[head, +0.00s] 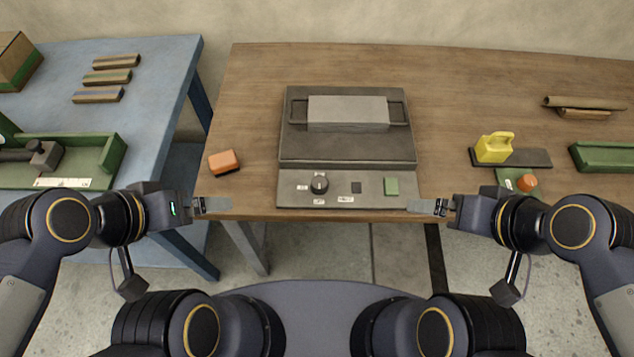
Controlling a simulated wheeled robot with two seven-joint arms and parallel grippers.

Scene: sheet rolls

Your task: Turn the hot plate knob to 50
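The hot plate (347,150) stands near the front edge of the wooden table, with a grey block (347,113) on its dark plate. Its black knob (319,184) is on the left of the front panel, with small white labels around it, too small to read. A dark square (356,188) and a green button (391,187) are to the knob's right. My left gripper (214,205) is left of the panel, apart from the knob. My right gripper (424,206) is just right of the panel. Both seem empty; the finger gaps are not clear.
An orange block (224,162) lies on the wooden table (255,90) left of the hot plate. A yellow handled object (494,147), an orange knob-like piece (527,182) and a green tray (603,158) are at right. A blue table (155,75) stands at left.

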